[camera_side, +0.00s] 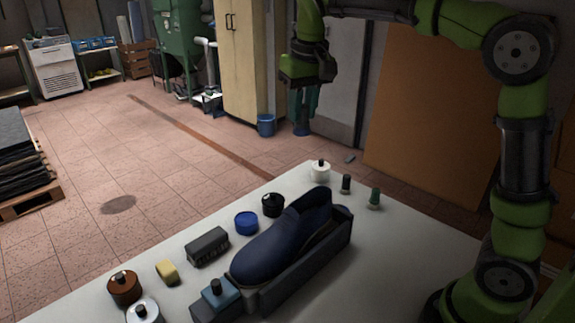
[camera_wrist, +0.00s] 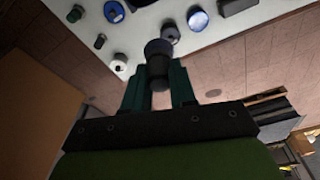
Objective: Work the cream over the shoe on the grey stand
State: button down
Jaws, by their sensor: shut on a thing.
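A navy blue shoe (camera_side: 275,245) sits tilted on a dark grey stand (camera_side: 318,262) on the white table, its toe toward the lower left. My gripper (camera_side: 304,118) is well above and beyond the table's far edge in the side view, apart from the shoe. It is shut on a dark, round-ended tool (camera_wrist: 158,60), which shows between the green fingers in the wrist view. What kind of tool it is I cannot tell. No cream is clearly visible on the shoe. A blue round tin (camera_side: 246,223) and a black jar (camera_side: 273,205) stand beside the shoe.
On the white table are a dark brush-like block (camera_side: 207,247), a yellow block (camera_side: 167,272), a brown jar (camera_side: 124,288), a white jar (camera_side: 320,171) and two small bottles, one green (camera_side: 375,198). A blue-topped item (camera_side: 219,293) is near the toe. The air above the shoe is clear.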

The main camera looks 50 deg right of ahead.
jog(key=shift+a, duration=0.1)
jog(key=s+a+f+n+h, duration=0.1)
jog(key=s+a+f+n, duration=0.25)
jog(key=a, duration=0.65)
jog(key=s+a+f+n+h, duration=0.1)
jog(key=s+a+f+n, duration=0.3)
jog(key=a, duration=0.6)
jog(key=shift+m+h, duration=0.65)
jog(key=shift+h, duration=0.05)
jog(key=shift+w+d+f, duration=0.4)
jog(key=shift+d+f, duration=0.5)
jog(key=shift+f, duration=0.05)
jog(key=shift+w+d+f, duration=0.35)
jog(key=shift+d+f, duration=0.6)
jog(key=shift+w+d+f, duration=0.4)
jog(key=shift+d+f, duration=0.5)
jog(key=shift+f, duration=0.05)
jog(key=shift+x, duration=1)
